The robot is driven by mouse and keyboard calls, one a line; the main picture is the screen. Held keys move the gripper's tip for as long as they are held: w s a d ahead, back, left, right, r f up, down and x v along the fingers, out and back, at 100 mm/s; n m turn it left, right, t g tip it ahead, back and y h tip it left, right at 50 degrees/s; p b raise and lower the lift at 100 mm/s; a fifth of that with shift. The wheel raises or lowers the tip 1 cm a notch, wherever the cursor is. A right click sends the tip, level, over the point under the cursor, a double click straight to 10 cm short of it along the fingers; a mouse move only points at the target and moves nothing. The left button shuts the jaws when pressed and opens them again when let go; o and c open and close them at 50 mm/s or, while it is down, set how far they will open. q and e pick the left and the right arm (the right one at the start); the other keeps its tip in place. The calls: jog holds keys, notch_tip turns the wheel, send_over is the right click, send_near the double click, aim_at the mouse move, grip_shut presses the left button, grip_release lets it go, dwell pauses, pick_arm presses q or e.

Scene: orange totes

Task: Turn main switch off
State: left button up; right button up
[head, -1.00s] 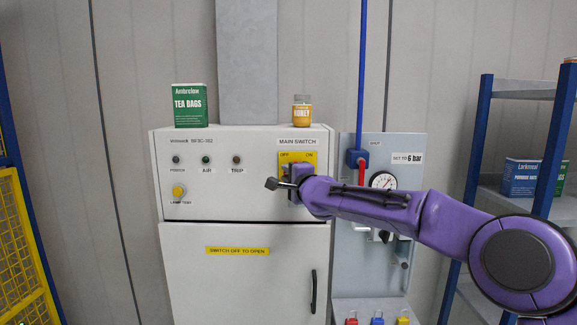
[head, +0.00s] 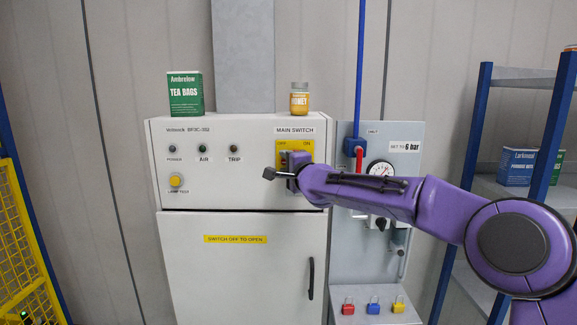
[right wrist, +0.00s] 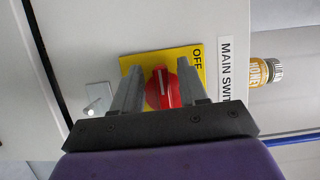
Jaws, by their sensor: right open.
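The main switch is a yellow plate (head: 296,146) marked OFF and ON, on the upper right of a pale cabinet front under a MAIN SWITCH label. Its red round knob (right wrist: 162,90) shows in the right wrist view, with a pale line across it. My right gripper (head: 290,164) is in front of the plate's lower part and hides the knob in the head view. In the right wrist view its open fingers (right wrist: 160,92) stand on either side of the knob. I cannot tell whether they touch it. The ON mark is hidden there. My left gripper is not in view.
A green tea box (head: 185,95) and a honey jar (head: 299,99) stand on the cabinet top (head: 240,121). To the right are a grey panel with a gauge (head: 379,171) and padlocks (head: 373,305). A blue-framed shelf (head: 473,130) stands at far right, a yellow mesh fence (head: 22,235) at left.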

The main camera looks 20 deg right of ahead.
jog(key=s+d+b, duration=0.1)
jog(key=s+b, duration=0.3)
jog(key=s, duration=0.6)
jog(key=shift+s, duration=0.15)
jog(key=shift+d, duration=0.1)
